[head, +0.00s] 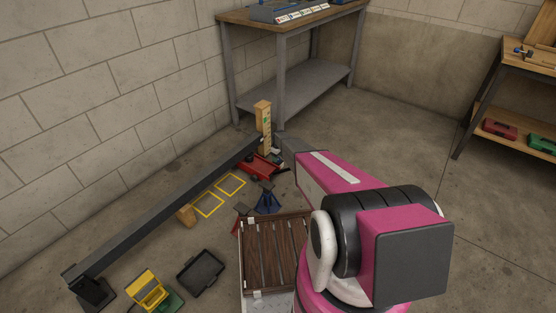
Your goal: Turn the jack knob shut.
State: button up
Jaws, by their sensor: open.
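A low red floor jack (258,168) sits on the concrete floor, near the far end of a long dark grey beam (160,210). Its knob is too small or too hidden to pick out. My pink arm reaches from the lower right towards the jack. My gripper (281,141), at the dark grey far end of the arm, is above and just right of the jack. It is open, but its fingers are small and partly hidden, so I cannot tell whether they touch anything.
A wooden post with a marked scale (264,128) stands behind the jack. Blue (267,198) and red (240,212) stands are in front. Yellow floor outlines (208,205) lie left. A workbench (300,92) is behind. Open floor lies right.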

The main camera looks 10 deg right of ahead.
jog(key=shift+f, duration=0.75)
jog(key=c, duration=0.9)
jog(key=shift+c, duration=0.2)
